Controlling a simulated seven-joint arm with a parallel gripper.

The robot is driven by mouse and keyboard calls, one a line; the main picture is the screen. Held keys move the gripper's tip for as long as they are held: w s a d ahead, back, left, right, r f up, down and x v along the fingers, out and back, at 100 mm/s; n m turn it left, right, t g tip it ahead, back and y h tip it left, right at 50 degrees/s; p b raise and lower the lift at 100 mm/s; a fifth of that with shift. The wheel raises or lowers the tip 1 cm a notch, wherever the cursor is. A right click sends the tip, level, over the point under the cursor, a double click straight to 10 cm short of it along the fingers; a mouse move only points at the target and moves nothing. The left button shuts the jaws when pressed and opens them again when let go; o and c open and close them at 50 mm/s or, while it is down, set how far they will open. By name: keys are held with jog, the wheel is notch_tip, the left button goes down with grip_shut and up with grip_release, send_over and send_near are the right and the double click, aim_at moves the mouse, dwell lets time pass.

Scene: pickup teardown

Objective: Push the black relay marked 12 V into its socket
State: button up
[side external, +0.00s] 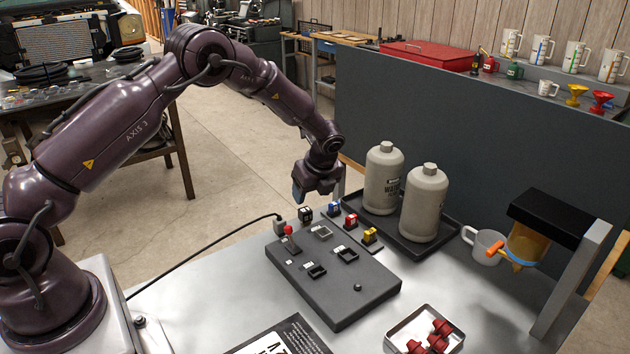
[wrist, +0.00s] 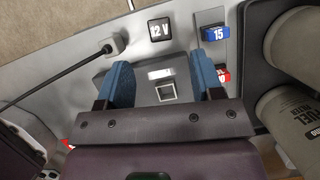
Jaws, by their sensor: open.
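More sockets, one on the left (side external: 315,271) and one on the right (side external: 345,255), sit in the box top. I cannot tell which one matches the relay.
A cable plug (wrist: 107,46) is left of the black relay. A tray (side external: 440,240) with two bottles (side external: 384,178) stands close on the right.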

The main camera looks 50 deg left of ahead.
aim_at(305, 210)
jog(key=x, duration=0.8)
jog(key=shift+a+f, duration=0.1)
jog(key=shift+f, duration=0.25)
jog(key=shift+c, duration=0.4)
grip_shut()
jog(key=shift+r, duration=0.25)
jog(key=shift+r, duration=0.8)
jog(key=shift+r, duration=1.95)
